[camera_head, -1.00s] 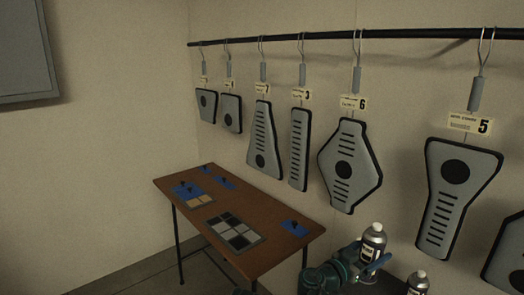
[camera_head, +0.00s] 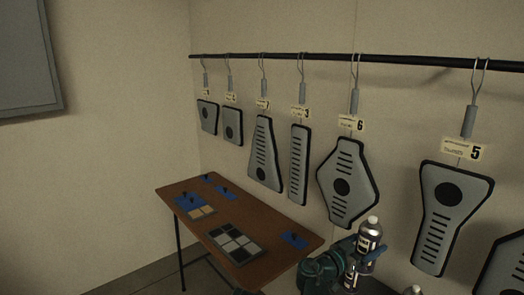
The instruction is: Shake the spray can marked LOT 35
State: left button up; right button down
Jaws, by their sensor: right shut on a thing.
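A spray can (camera_head: 370,234) with a pale cap and a dark body with a light label is at the lower right of the head view. The can is close to upright. Its lot marking is too small to read. Another labelled, can-like shape (camera_head: 352,275) shows just below; I cannot tell whether it is a separate can. My left gripper is not in view.
A brown table (camera_head: 195,232) holds blue pieces and a tile panel (camera_head: 236,240). Grey numbered panels, such as number 5 (camera_head: 450,210), hang from a black rail (camera_head: 400,60). The top of another can (camera_head: 415,290) shows at the bottom edge.

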jog(key=w, duration=0.6)
jog(key=s, duration=0.9)
jog(key=shift+f, duration=0.15)
jog(key=shift+s, duration=0.1)
dwell(0.4)
